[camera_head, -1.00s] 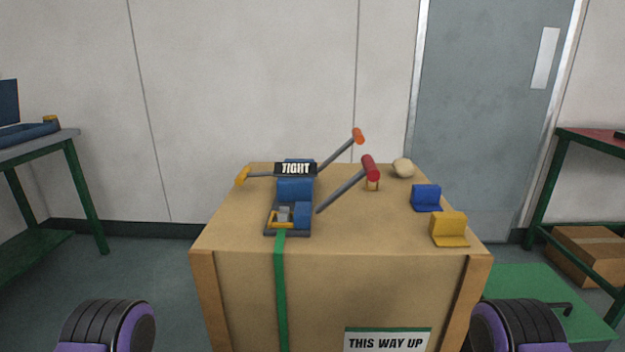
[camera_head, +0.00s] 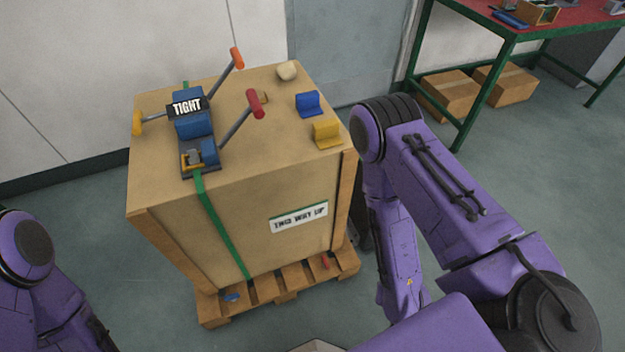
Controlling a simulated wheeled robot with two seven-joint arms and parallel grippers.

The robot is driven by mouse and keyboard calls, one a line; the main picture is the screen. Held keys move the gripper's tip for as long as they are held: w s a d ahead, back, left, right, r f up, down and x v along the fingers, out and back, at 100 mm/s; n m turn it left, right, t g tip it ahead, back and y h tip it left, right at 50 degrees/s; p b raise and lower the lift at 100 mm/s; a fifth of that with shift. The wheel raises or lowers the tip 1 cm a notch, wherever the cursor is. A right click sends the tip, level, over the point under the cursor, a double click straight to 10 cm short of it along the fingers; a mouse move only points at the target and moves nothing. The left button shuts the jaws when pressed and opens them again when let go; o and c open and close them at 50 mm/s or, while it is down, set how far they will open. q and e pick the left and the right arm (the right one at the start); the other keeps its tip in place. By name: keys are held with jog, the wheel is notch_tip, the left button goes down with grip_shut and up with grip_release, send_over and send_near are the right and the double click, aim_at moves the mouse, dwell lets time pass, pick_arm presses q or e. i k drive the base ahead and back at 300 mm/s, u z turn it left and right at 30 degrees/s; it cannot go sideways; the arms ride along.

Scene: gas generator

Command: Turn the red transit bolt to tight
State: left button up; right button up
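A small red part (camera_head: 325,262) shows at the pallet's front right, below the wooden crate (camera_head: 180,235); it may be the red transit bolt, but it is too small to tell its shape or setting. A blue device (camera_head: 195,126) on the crate top carries a black sign (camera_head: 187,107) reading TIGHT. A grey lever with a red grip (camera_head: 255,103) rises to the right of the device. My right arm is bent at the crate's right side, and my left arm shows at the lower left. Neither gripper is in view.
A small blue part (camera_head: 231,297) shows at the pallet's front left. Blue (camera_head: 308,103) and yellow (camera_head: 327,133) brackets and a pale lump (camera_head: 288,70) sit on the crate. A green-legged table (camera_head: 510,35) and cardboard boxes (camera_head: 452,92) stand at the back right. The floor in front is clear.

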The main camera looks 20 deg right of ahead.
aim_at(326, 264)
jog(key=u, duration=0.2)
jog(key=k, duration=0.75)
jog(key=z, duration=0.85)
jog(key=i, duration=0.45)
jog(key=u, duration=0.45)
jog(key=k, duration=1)
jog(key=z, duration=0.75)
jog(key=i, duration=1.35)
jog(key=u, duration=0.3)
